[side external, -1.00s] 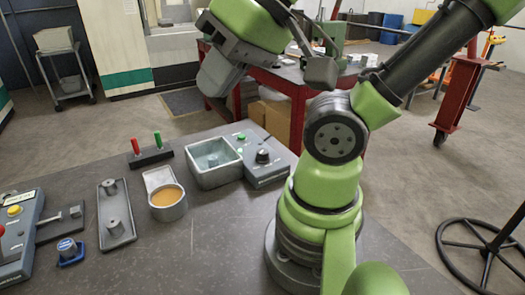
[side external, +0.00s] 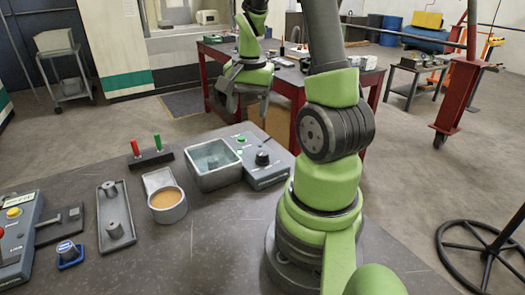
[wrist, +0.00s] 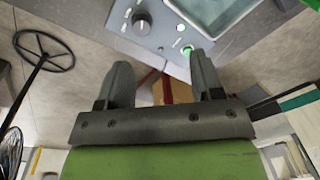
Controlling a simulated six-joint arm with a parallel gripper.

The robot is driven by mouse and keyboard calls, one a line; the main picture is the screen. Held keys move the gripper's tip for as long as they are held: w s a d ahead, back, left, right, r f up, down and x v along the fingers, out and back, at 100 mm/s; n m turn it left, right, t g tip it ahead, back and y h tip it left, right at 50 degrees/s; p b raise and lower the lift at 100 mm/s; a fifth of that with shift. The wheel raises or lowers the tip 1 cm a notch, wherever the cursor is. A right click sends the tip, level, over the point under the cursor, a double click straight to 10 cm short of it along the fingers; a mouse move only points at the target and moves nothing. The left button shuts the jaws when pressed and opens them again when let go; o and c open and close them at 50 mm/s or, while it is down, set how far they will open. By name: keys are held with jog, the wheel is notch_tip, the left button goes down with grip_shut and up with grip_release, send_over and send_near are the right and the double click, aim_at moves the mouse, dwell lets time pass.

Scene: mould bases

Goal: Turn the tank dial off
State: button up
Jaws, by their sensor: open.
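The tank (side external: 195,178) is a square grey basin with pale bluish contents, likely liquid. Its grey control box (side external: 266,176) is joined at the right and carries a black round dial (side external: 262,158) with a light mark. The dial also shows at the top of the wrist view (wrist: 142,22). My gripper (side external: 248,112) hangs beyond the box, fingers downward, apart from the dial. In the wrist view my gripper (wrist: 160,70) is open and empty, with the dial above and left of the fingertips. The mark's exact setting is too small to read.
Two green lights or buttons (wrist: 187,49) sit beside the dial. Left of the tank are a cup of amber contents (side external: 167,201), a stand with red and green handles (side external: 150,157) and a long grey tray (side external: 116,227). A red table (side external: 289,85) stands behind.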

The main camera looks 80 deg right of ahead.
aim_at(262, 153)
jog(key=d+f, duration=0.1)
jog(key=f, duration=0.3)
jog(key=s+d+f+m, duration=0.1)
jog(key=f, duration=0.4)
jog(key=s+d+f+m, duration=0.1)
jog(key=f, duration=0.3)
jog(key=shift+s+f+g+y, duration=0.25)
jog(key=shift+g+y, duration=0.05)
jog(key=shift+g, duration=0.1)
jog(key=c, duration=0.9)
